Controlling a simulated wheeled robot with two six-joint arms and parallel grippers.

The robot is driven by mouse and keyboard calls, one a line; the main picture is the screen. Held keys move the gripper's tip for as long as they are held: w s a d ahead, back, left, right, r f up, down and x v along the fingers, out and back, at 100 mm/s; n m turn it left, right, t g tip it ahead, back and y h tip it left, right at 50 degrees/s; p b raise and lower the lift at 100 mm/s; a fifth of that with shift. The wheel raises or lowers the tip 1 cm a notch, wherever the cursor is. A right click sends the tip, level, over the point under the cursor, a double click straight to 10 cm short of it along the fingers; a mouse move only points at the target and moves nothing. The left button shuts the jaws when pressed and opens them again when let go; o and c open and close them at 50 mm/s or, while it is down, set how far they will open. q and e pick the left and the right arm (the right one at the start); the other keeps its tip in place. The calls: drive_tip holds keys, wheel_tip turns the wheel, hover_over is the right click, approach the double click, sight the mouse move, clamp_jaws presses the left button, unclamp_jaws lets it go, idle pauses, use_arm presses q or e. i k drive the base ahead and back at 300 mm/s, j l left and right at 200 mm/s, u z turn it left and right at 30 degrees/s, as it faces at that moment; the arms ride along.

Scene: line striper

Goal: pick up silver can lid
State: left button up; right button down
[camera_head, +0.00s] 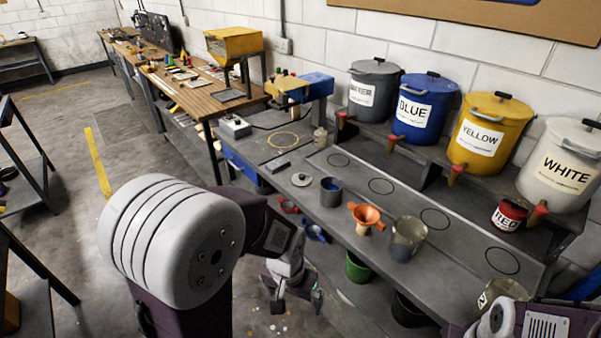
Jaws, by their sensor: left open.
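The silver can lid (301,179) is a small round grey disc with a knob. It lies flat on the grey workbench (330,225), left of a dark open can (331,191) with blue inside. My left gripper (298,302) is open and empty. It hangs in front of the bench, below its front edge and below the lid in the picture, well apart from it. Part of my right arm (545,322) shows at the bottom right corner; its gripper is out of view.
Large paint buckets, such as the blue one (424,107), stand on a raised shelf behind. A small dark block (277,165) lies near the lid. Green bucket (357,268) sits below.

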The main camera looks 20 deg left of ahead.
sight(298, 179)
drive_tip(key=i+j+z, duration=0.2)
drive_tip(key=j+z, duration=0.2)
drive_tip(key=j, duration=0.9)
drive_tip(key=j+z, duration=0.35)
drive_tip(key=j, duration=1)
drive_tip(key=i+j+z, duration=0.15)
drive_tip(key=j, duration=0.15)
drive_tip(key=i+j+z, duration=0.1)
drive_tip(key=j, duration=0.2)
drive_tip(key=i+j+z, duration=0.3)
drive_tip(key=j, duration=0.35)
drive_tip(key=i+j+z, duration=0.1)
drive_tip(key=j, duration=0.25)
